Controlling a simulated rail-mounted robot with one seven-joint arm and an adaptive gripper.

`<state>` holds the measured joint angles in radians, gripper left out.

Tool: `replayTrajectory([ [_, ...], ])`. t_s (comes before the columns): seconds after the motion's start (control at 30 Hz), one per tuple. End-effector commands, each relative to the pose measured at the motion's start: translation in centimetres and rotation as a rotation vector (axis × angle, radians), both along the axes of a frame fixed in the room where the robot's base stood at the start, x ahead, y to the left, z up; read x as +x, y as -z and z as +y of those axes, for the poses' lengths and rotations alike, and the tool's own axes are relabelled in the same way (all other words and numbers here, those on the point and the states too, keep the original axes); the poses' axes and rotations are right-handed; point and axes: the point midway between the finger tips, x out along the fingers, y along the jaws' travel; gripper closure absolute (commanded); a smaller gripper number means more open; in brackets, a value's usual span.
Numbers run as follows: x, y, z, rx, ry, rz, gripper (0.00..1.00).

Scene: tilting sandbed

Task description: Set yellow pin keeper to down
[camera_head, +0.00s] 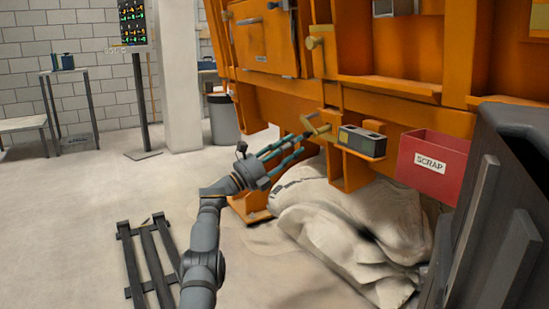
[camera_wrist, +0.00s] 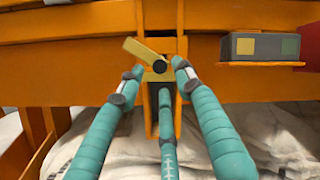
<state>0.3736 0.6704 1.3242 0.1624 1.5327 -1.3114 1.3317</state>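The yellow pin keeper (camera_head: 317,127) is a short bar on the front of the orange frame. In the wrist view the keeper (camera_wrist: 143,52) slants up to the left from a dark pivot at its lower right end. My gripper (camera_head: 296,143) has teal fingers and is just left of and below the keeper. In the wrist view my gripper (camera_wrist: 154,78) is open, with one finger on each side and a third below the middle. Nothing is held. The fingertips look close to the keeper; I cannot tell whether they touch it.
An orange shelf with a grey box (camera_head: 362,142) sits right of the keeper; the box (camera_wrist: 259,47) also shows in the wrist view. A red SCRAP bin (camera_head: 433,153) is farther right. Pale sacks (camera_head: 350,220) lie below. The floor at left is mostly clear around a dark slatted rack (camera_head: 150,262).

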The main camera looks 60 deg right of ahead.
Motion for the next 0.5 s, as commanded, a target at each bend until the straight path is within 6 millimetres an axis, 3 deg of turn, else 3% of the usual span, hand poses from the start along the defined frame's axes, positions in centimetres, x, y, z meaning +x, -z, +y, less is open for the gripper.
replayTrajectory([
  [0.3, 3.2, 2.4, 4.7, 0.0, -0.002, 0.0, 0.65],
  [0.5, 3.9, 3.0, 6.0, 0.0, 0.001, -0.001, 0.65],
])
